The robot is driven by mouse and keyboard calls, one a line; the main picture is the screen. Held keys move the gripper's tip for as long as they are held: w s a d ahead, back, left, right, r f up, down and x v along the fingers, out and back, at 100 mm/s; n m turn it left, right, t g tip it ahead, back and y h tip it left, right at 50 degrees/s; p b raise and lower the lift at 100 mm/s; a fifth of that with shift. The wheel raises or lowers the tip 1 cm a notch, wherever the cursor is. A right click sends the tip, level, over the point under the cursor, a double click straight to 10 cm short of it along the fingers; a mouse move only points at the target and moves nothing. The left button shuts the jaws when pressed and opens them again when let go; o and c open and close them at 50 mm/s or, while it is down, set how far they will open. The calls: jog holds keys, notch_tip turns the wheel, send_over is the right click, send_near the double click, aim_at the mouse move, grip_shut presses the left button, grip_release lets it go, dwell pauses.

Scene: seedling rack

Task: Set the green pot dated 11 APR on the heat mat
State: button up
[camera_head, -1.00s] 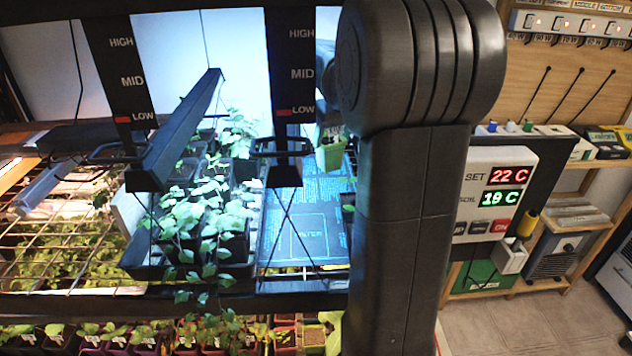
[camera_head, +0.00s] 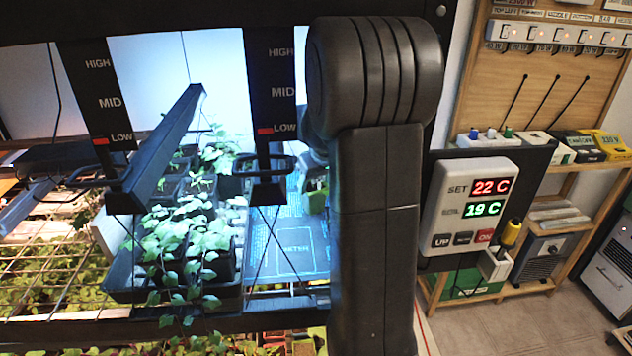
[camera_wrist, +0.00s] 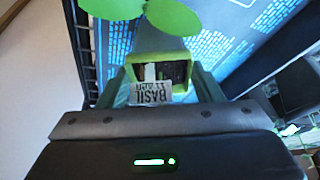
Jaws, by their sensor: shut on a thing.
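My gripper (camera_wrist: 160,88) is shut on a small green pot (camera_wrist: 178,58) with a leafy seedling. The pot's white label (camera_wrist: 150,92) reads BASIL, with a smaller second line that looks like 11 APR. In the head view the pot (camera_head: 315,197) shows only partly, beside my arm, over the far right part of the heat mat (camera_head: 285,240). My gripper is mostly hidden there. The mat is dark blue with printed outlines and text, and also shows behind the pot in the wrist view (camera_wrist: 222,30). I cannot tell whether the pot touches it.
A dark tray of leafy seedlings (camera_head: 228,290) stands left of the mat. A controller (camera_head: 468,208) showing SET 22 C is at right. The near part of the mat looks bare.

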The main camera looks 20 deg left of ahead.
jog(key=shift+f, duration=0.1)
jog(key=o, duration=1.3)
jog(key=shift+o, duration=0.2)
jog(key=shift+r, duration=0.4)
jog(key=v, duration=1.1)
jog(key=shift+r+b, duration=0.2)
jog(key=shift+b, duration=0.15)
jog(key=shift+s+d, duration=0.1)
jog(key=shift+s, duration=0.05)
